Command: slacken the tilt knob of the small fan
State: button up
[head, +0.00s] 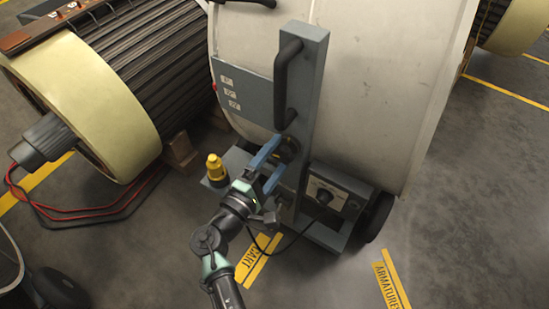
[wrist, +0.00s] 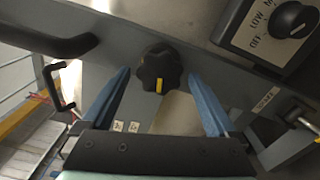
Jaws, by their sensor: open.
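The black lobed knob (wrist: 160,68) with a yellow mark sits on the grey upright in the wrist view. The yellow mark points down in that view. In the head view the knob (head: 289,148) is partly hidden by my gripper. My gripper (head: 282,152) is open, with its blue fingers pointing at the upright. In the wrist view the fingers stand left and right of the knob with gaps on both sides. The grey upright (head: 304,100) stands against a large pale drum (head: 370,70), which appears to be the fan housing.
A dial box (head: 328,192) with a rotary switch sits low right of the upright. A black handle (head: 288,82) is above the knob. A yellow-topped post (head: 215,168) stands left of my gripper. A large ribbed rotor (head: 150,60) fills the left. Floor at lower right is clear.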

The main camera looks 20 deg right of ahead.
jog(key=p+v, duration=0.3)
jog(key=v, duration=1)
jog(key=w+r+m+t+y, duration=0.1)
jog(key=w+r+m+y, duration=0.25)
jog(key=w+r, duration=0.35)
jog(key=w+r+m+t+y, duration=0.15)
jog(key=w+r+m, duration=0.3)
jog(key=r, duration=0.55)
notch_tip(320, 180, up, 19)
jog(key=w+a+m+t+y, duration=0.1)
jog(key=a+t+y, duration=0.1)
jog(key=t+y, duration=0.25)
jog(key=s+a+r+t+y+p, duration=0.1)
jog(key=s+r+t+y, duration=0.15)
jog(key=s+r, duration=0.5)
jog(key=s+r+m+t+y, duration=0.1)
jog(key=s+r+t, duration=0.3)
jog(key=r, duration=0.6)
jog(key=s+a+r+t+y+p, duration=0.1)
jog(key=s+r+t, duration=0.2)
jog(key=s+r, duration=0.4)
notch_tip(320, 180, up, 38)
jog(key=w+p, duration=0.2)
jog(key=p, duration=3.4)
jog(key=shift+w+p, duration=0.35)
